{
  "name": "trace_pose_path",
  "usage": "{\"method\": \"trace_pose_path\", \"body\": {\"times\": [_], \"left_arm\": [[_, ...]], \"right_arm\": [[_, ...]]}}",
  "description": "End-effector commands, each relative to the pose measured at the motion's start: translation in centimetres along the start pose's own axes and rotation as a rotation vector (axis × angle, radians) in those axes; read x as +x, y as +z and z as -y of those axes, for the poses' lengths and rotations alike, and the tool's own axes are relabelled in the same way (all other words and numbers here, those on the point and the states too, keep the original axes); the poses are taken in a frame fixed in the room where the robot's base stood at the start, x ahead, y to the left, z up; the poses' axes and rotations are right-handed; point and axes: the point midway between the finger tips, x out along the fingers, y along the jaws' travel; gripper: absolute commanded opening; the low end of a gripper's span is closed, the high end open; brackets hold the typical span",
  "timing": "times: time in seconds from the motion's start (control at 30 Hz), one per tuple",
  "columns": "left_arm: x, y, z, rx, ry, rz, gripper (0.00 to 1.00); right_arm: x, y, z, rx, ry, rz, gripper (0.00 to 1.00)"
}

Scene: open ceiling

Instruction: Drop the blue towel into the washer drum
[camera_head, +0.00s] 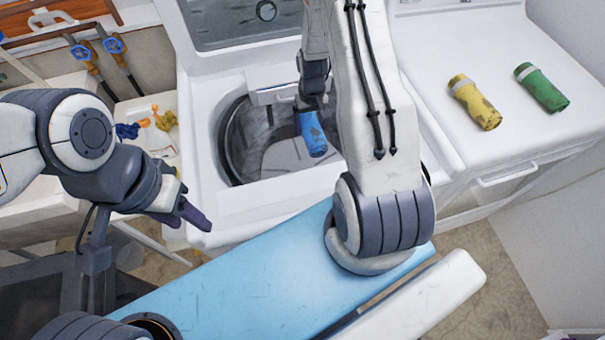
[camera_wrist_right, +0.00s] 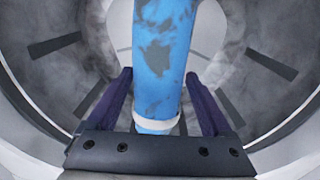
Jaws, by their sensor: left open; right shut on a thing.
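The blue towel (camera_head: 311,133) is a rolled cylinder with dark patches and a pale band. It hangs tilted in the opening of the washer drum (camera_head: 236,140). My right gripper (camera_head: 310,103) is shut on the towel; my arm partly hides it in the head view. In the right wrist view, the towel (camera_wrist_right: 162,60) lies between the two purple fingers of my right gripper (camera_wrist_right: 161,105), with the grey drum wall (camera_wrist_right: 65,75) around it. My left gripper (camera_head: 190,213) is open and empty, left of the washer's front.
A yellow roll (camera_head: 474,101) and a green roll (camera_head: 542,87) lie on the white machine (camera_head: 430,60) at right. A light blue board (camera_head: 250,275) lies in front of the washer. Small coloured items (camera_head: 150,125) and blue-handled valves (camera_head: 114,43) are at left.

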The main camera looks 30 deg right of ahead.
Motion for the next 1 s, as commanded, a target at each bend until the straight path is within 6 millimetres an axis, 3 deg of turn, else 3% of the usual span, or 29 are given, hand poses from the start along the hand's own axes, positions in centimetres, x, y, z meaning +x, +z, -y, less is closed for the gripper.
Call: {"method": "trace_pose_path", "body": {"times": [0.03, 0.07, 0.43, 0.8, 1.0], "left_arm": [[0.0, 0.0, 0.0, 0.000, 0.000, 0.000, 0.50], [0.0, 0.0, 0.0, 0.000, 0.000, 0.000, 0.50], [0.3, 0.0, 0.0, 0.000, 0.000, 0.000, 0.50], [1.6, 0.1, 0.1, 0.001, 0.000, 0.000, 0.50], [1.8, 0.1, 0.1, 0.001, 0.000, 0.000, 0.50]], "right_arm": [[0.0, 0.0, 0.0, 0.000, 0.000, -0.001, 0.92], [0.0, 0.0, 0.0, 0.000, 0.000, -0.001, 1.00], [-1.0, -0.1, 0.0, 0.000, 0.000, -0.003, 1.00], [-7.8, -0.1, 0.0, 0.000, 0.000, -0.006, 1.00], [-10.1, -0.1, 0.0, 0.000, 0.000, -0.002, 1.00]]}}
